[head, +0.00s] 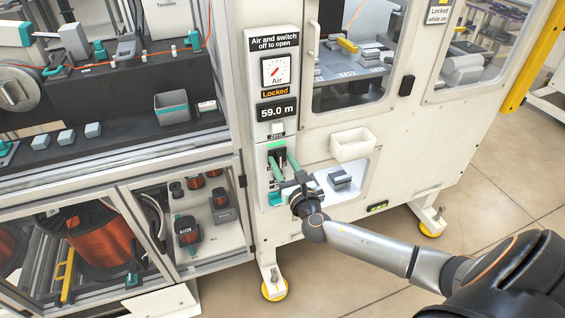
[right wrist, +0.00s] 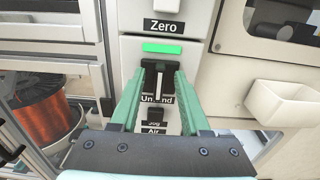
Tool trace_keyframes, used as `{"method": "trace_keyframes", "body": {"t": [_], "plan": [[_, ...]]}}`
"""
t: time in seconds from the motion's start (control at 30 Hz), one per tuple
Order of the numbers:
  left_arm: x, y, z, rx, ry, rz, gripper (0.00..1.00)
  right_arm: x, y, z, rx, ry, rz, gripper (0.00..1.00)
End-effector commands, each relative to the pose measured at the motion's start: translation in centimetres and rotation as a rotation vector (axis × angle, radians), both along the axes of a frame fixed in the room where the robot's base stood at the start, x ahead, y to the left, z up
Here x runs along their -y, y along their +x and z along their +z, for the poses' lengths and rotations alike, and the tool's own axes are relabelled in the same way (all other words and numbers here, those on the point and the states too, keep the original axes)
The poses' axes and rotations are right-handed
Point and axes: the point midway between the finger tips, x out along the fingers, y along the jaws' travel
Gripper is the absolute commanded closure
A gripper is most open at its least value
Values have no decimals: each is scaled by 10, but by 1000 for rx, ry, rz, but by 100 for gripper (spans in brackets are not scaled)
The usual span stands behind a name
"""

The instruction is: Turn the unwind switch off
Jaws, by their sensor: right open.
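The unwind switch (right wrist: 158,68) is a black switch on the narrow white control column, above a label reading "Un...nd" that is partly covered. In the head view it is the dark patch (head: 277,155) at the fingertips. A green bar (right wrist: 168,48) is lit just above it. My right gripper (right wrist: 160,76) is open, with one green finger on each side of the switch. Whether the fingers touch it I cannot tell. In the head view my right gripper (head: 281,161) reaches the column from the lower right. My left gripper is not in view.
Below the switch is a smaller black control (right wrist: 155,115) near an "Air" label. A white bin (head: 352,144) sticks out to the right. Glass doors with copper spools (head: 100,235) are left.

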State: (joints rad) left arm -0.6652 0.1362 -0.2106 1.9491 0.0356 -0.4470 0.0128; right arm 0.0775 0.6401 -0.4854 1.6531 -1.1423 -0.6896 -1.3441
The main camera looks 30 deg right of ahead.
Motion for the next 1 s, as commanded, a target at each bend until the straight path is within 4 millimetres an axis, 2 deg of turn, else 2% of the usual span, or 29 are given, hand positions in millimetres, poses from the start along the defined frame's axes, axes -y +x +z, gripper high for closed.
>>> {"method": "trace_keyframes", "body": {"t": [0.27,0.7,1.0], "plan": [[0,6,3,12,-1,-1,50,0,1,0,-1,0,0,54],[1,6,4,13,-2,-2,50,0,1,0,-1,0,0,100],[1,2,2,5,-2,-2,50,1,1,0,-1,-1,-1,100]]}}
